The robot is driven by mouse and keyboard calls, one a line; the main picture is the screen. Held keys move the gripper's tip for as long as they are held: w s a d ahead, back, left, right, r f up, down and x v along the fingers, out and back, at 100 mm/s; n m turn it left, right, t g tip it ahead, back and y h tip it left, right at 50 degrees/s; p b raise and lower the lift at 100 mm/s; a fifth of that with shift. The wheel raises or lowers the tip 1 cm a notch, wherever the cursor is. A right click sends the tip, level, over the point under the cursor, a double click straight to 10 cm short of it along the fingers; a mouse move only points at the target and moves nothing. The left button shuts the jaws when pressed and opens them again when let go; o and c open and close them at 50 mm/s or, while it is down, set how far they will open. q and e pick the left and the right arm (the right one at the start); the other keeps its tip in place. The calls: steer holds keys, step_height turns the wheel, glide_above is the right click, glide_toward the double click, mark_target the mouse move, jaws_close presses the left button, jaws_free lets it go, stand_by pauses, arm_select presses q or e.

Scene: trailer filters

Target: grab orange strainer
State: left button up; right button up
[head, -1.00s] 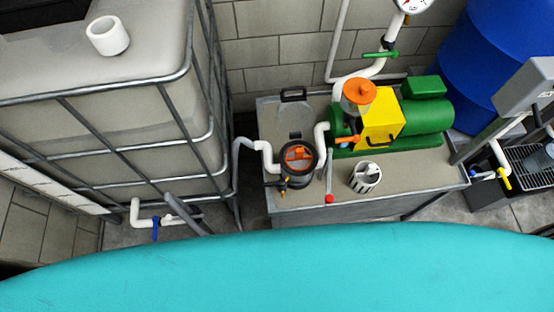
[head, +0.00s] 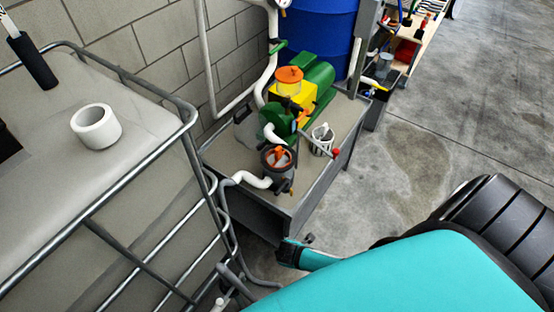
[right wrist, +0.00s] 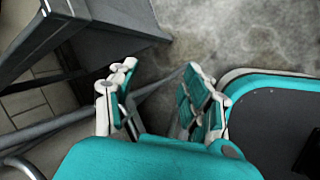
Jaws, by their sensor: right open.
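The orange strainer (head: 277,156) appears as an orange piece inside the open top of a round dark housing (head: 268,167) at the near end of the pump bench in the head view. Its lower part is hidden by the housing wall. My right gripper (right wrist: 158,80) is open and empty in the right wrist view, with its fingers apart over the grey floor. The strainer does not show in that view. My left gripper is not in view.
The bench (head: 328,174) carries a green and yellow pump (head: 290,96) and a white cup-like container (head: 322,140). A caged tank (head: 60,230) stands at left, a blue drum (head: 322,35) behind. Open floor (head: 440,110) lies at right.

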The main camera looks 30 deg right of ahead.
steer(key=w+r+n+t+h+b, duration=0.2)
steer(key=w+r+n, duration=0.3)
steer(key=w+r, duration=0.3)
steer(key=n+t+h+b, duration=0.3)
steer(key=n+t+h, duration=0.15)
steer(key=n, duration=0.25)
glide_toward(278, 150)
steer(key=x, duration=0.6)
steer(key=shift+a+f, duration=0.1)
steer(key=shift+f, duration=0.05)
steer(key=shift+g, duration=0.25)
steer(key=x, duration=0.5)
steer(key=shift+w, duration=0.2)
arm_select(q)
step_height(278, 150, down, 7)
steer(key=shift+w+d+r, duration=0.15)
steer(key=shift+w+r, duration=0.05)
arm_select(e)
steer(key=shift+r, duration=0.2)
jaws_close()
